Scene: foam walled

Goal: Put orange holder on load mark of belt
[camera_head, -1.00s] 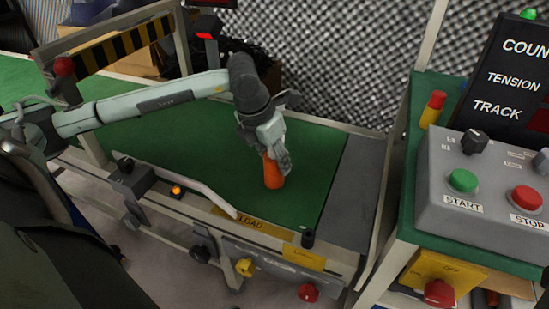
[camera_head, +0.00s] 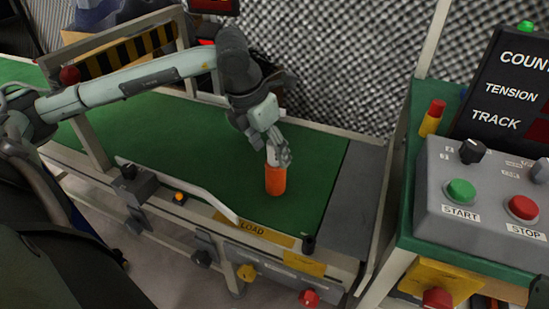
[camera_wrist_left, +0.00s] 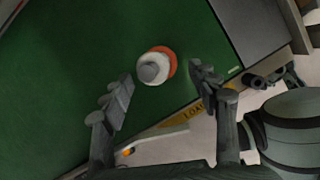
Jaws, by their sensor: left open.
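The orange holder (camera_head: 275,181) stands upright on the green belt (camera_head: 205,140), just behind the yellow LOAD label (camera_head: 252,229) on the belt's front rail. In the left wrist view the holder (camera_wrist_left: 168,58) shows from above, with a white and grey top. My left gripper (camera_head: 280,158) is over the top of the holder in the head view. In the wrist view its open fingers (camera_wrist_left: 162,88) lie to either side, with the holder between and a little beyond the tips. Whether a finger touches it cannot be told. My right gripper is not in view.
A grey control box (camera_head: 485,195) with START and STOP buttons stands on the right table. A striped barrier (camera_head: 130,48) spans the belt at the left. A curved pale guide (camera_head: 185,190) runs along the belt's front edge. The belt around the holder is clear.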

